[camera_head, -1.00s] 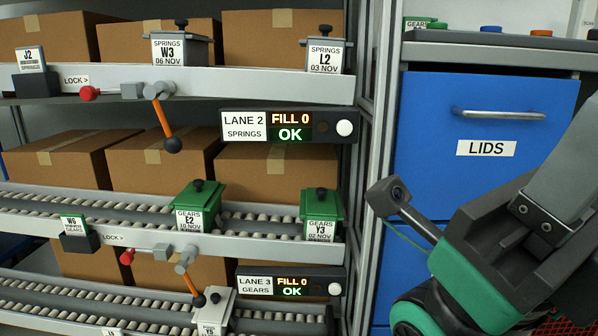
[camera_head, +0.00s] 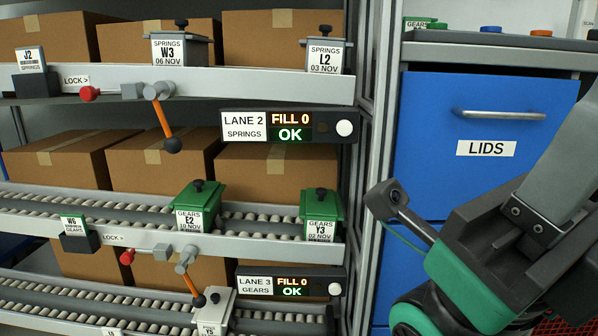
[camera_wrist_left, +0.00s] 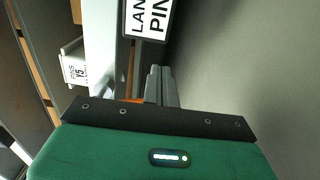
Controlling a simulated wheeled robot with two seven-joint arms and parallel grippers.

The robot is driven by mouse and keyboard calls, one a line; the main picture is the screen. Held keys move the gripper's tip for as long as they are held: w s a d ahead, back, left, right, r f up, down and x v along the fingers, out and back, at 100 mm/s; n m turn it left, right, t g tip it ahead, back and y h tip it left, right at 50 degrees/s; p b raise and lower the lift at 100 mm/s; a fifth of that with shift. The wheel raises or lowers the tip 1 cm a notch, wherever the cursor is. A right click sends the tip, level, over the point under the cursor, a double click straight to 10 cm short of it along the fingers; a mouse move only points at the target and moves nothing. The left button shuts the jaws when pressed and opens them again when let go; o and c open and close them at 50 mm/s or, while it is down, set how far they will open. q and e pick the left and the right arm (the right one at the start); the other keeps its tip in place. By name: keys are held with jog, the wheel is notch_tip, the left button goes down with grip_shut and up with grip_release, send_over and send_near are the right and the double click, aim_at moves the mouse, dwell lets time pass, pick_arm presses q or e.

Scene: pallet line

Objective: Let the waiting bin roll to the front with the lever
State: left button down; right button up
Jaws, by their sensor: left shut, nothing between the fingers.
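My left gripper (camera_wrist_left: 160,86) shows in the left wrist view, shut and empty, beside the lane label (camera_wrist_left: 148,15) whose visible letters read "LAN" and "PIN". An orange strip (camera_wrist_left: 134,100), possibly part of a lever, shows just beside the fingers, partly hidden by my gripper body; I cannot tell if they touch. A white bin (camera_wrist_left: 74,66) marked Y5 stands left of them. In the head view, a white bin (camera_head: 214,308) is on the lowest visible lane. Levers with orange shafts hang at the Lane 2 (camera_head: 163,122) and Lane 3 (camera_head: 190,284) panels. My right fingers are not seen.
Grey bins W3 (camera_head: 181,50) and L2 (camera_head: 324,56) sit on the upper lane, green bins E2 (camera_head: 195,208) and Y3 (camera_head: 321,213) on the middle one. A rack post (camera_head: 377,110) and a blue LIDS drawer (camera_head: 486,185) stand to the right.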

pick_arm(q)
jog(key=shift+a, duration=1.05)
jog(key=shift+w+a, duration=0.1)
jog(key=shift+a, duration=2.55)
jog(key=shift+s+d+p, duration=0.2)
jog(key=shift+s+p, duration=0.3)
jog(key=shift+s, duration=0.8)
jog(key=shift+s+d+p, duration=0.15)
jog(key=shift+s+p, duration=0.2)
jog(key=shift+s, duration=0.8)
jog(key=shift+s+d+p, duration=0.15)
jog(key=shift+s+p, duration=0.15)
jog(key=shift+s, duration=1.25)
